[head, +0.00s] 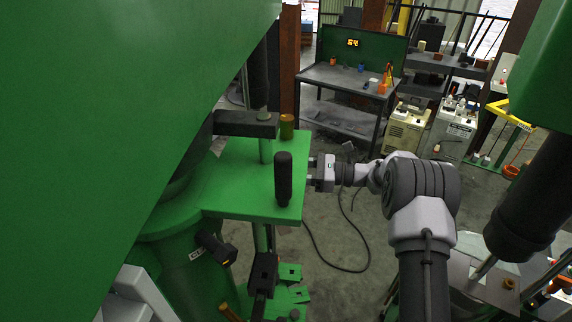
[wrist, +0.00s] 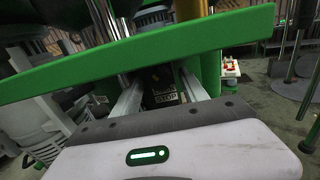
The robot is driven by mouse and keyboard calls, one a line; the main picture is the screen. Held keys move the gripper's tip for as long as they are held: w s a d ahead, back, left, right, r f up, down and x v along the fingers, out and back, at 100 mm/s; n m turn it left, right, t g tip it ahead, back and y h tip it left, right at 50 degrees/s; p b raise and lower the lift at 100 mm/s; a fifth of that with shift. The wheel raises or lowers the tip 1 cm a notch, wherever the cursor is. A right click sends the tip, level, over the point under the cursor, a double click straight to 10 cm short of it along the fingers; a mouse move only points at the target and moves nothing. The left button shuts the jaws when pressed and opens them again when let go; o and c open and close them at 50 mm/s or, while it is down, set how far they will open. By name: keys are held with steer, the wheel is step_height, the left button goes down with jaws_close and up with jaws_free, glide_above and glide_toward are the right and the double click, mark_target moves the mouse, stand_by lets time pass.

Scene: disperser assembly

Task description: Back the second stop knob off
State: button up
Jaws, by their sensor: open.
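My gripper (head: 312,172) is beside the right edge of the green plate (head: 235,185) in the head view. In the wrist view my gripper (wrist: 160,86) has its two pale fingers spread apart, just under the green plate edge. Between and beyond them is a dark part with a white label reading STOP (wrist: 166,98). I cannot tell whether the fingers touch it, and no knob shape shows clearly there. An upright black handle (head: 284,180) stands at the plate's edge in the head view, left of my gripper. Which part is the second stop knob cannot be told.
A black block (head: 263,272) sits on the post below the plate. A black knob with a yellow mark (head: 217,248) sticks out at lower left. A workbench (head: 345,80) stands behind, and a cable (head: 340,265) lies on the open floor.

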steer(key=shift+w+a, duration=0.1)
steer(key=shift+a, duration=0.1)
steer(key=shift+c, duration=0.2)
jaws_close()
